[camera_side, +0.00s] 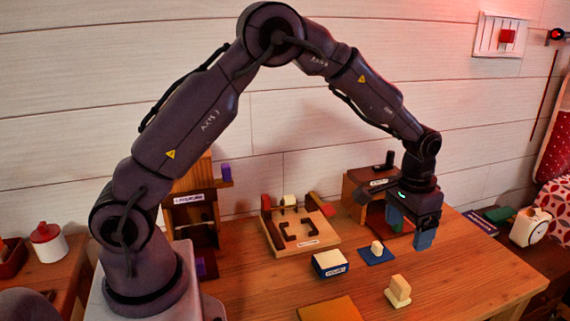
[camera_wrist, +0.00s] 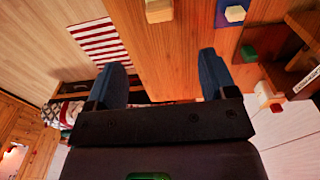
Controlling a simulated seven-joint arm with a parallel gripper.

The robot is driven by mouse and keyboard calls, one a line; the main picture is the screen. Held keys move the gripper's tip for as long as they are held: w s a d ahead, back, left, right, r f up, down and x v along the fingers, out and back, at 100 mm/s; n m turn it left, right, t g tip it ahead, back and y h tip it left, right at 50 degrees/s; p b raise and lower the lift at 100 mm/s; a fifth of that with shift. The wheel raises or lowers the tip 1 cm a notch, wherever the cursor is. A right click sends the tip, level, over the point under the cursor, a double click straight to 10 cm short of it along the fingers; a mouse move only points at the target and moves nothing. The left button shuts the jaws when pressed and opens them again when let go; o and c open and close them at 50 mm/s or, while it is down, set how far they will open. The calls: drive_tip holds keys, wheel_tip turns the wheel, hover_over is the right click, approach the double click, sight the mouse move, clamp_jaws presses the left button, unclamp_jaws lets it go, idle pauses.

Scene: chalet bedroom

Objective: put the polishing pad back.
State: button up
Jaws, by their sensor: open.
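No label that I can read names the polishing pad, so I cannot tell which piece it is. One candidate is a cream block on a flat pale base (camera_side: 398,291), loose near the table's front; it also shows at the top of the wrist view (camera_wrist: 159,11). Another is a small white block (camera_side: 377,247) on a blue square (camera_side: 368,257), which the wrist view shows at top right (camera_wrist: 235,14). My gripper (camera_side: 410,229) is above the right of the table, its blue fingers apart with nothing between them. The wrist view shows both fingers spread (camera_wrist: 161,68).
A blue-sided labelled box (camera_side: 330,264) stands mid-table. Behind it is a wooden board with dark red pieces (camera_side: 300,237). A wooden cubby (camera_side: 360,190) stands close to my gripper, and a wooden stand (camera_side: 195,205) is at left. An ochre mat (camera_side: 330,309) lies in front. Front-right table is clear.

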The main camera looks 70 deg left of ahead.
drive_tip(key=s+a+r+t, duration=0.2)
drive_tip(key=s+r+t, duration=0.1)
drive_tip(key=s+r, duration=1.45)
drive_tip(key=s+t, duration=0.2)
drive_tip(key=s, duration=0.7)
drive_tip(key=shift+a, duration=0.3)
